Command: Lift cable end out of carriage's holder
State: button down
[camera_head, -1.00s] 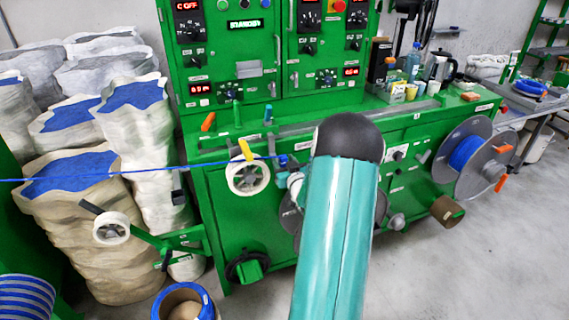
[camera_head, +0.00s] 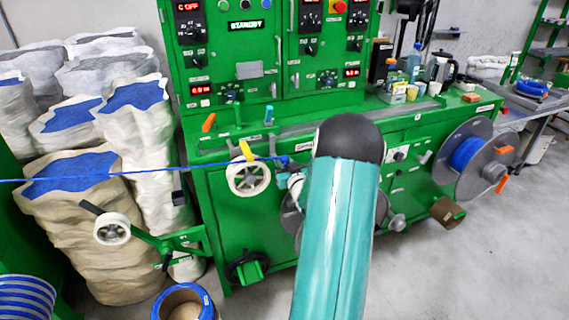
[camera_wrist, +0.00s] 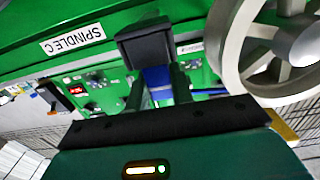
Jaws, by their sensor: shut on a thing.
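The blue cable (camera_head: 120,173) runs taut from the left edge of the head view, past the white-rimmed wheel (camera_head: 248,176), to a spot beside my arm. In the wrist view my gripper (camera_wrist: 157,84) has its two dark fingers closed on a blue piece (camera_wrist: 156,77), which I take to be the cable end. A dark block (camera_wrist: 146,42) sits just beyond the fingertips, and it may be part of the carriage's holder. I cannot tell whether the cable end is still inside it. In the head view my arm hides most of the carriage area.
The green machine (camera_head: 225,215) fills the middle, with a small guide wheel (camera_head: 112,229) on an arm at lower left. A large grey reel (camera_head: 474,157) with blue cable is at right. White sacks (camera_head: 70,215) stand at left. Grey floor is clear at lower right.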

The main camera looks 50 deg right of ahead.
aim_at(285, 158)
jog(key=shift+r, duration=0.15)
jog(key=shift+r, duration=0.15)
jog(key=shift+r, duration=0.65)
dwell(1.0)
jog(key=shift+r, duration=2.75)
